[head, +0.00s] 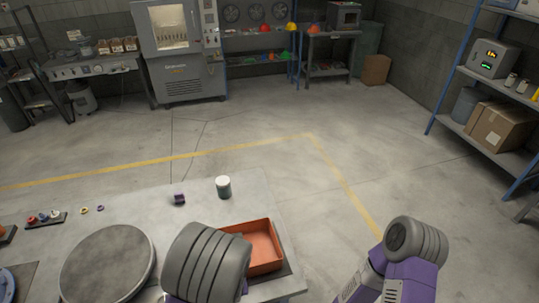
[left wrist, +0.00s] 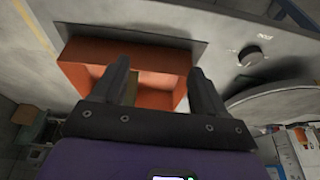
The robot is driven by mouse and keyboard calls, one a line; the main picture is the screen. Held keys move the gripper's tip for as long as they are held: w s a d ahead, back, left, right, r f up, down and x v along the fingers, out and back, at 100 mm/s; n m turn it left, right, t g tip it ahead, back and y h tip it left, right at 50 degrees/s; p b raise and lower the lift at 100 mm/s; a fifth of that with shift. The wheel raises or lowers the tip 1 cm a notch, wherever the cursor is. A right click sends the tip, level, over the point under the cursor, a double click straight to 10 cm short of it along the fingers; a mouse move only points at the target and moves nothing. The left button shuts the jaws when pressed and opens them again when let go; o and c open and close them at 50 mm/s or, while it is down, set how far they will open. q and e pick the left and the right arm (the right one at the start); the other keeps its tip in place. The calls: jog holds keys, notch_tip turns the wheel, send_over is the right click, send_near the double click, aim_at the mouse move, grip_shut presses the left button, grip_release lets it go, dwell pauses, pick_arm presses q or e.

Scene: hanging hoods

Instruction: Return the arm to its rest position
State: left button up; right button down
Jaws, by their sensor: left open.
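My left gripper (left wrist: 160,68) shows in the left wrist view with its two dark fingers spread apart and nothing seen between the tips. It is over the orange tray (left wrist: 80,76), whose walls show behind and beside the fingers. In the head view the orange tray (head: 268,227) lies at the right end of the grey table (head: 145,203). A thick grey link of my own arm covers its left part there, and the left gripper itself is hidden. My right arm shows at the lower right of the head view, but its gripper is out of sight.
A jar (head: 223,187) and a small dark purple piece (head: 179,199) stand behind the tray. A large grey round plate (head: 107,263) lies left of my arm link. Several small parts sit at the table's left. A blue-framed shelf (head: 490,95) stands far right; the floor between is clear.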

pick_arm(q)
jog(key=s+f+g+h+b, duration=0.1)
jog(key=s+f+b, duration=0.2)
jog(key=f, duration=0.4)
jog(key=s+d+f+g+h+b, duration=0.1)
jog(key=s+f+h+b, duration=0.1)
jog(key=f, duration=0.6)
jog(key=s+d+f+g+h+b, duration=0.1)
jog(key=s+f+h+b, duration=0.1)
jog(key=s+f+b, duration=0.2)
notch_tip(320, 180, down, 4)
jog(key=shift+s+r+b, duration=0.1)
jog(key=shift+s+b, duration=0.1)
jog(key=shift+b, duration=0.75)
pick_arm(e)
notch_tip(320, 180, down, 12)
jog(key=shift+w+r, duration=0.25)
jog(key=shift+w, duration=0.05)
pick_arm(q)
jog(key=shift+c, duration=0.5)
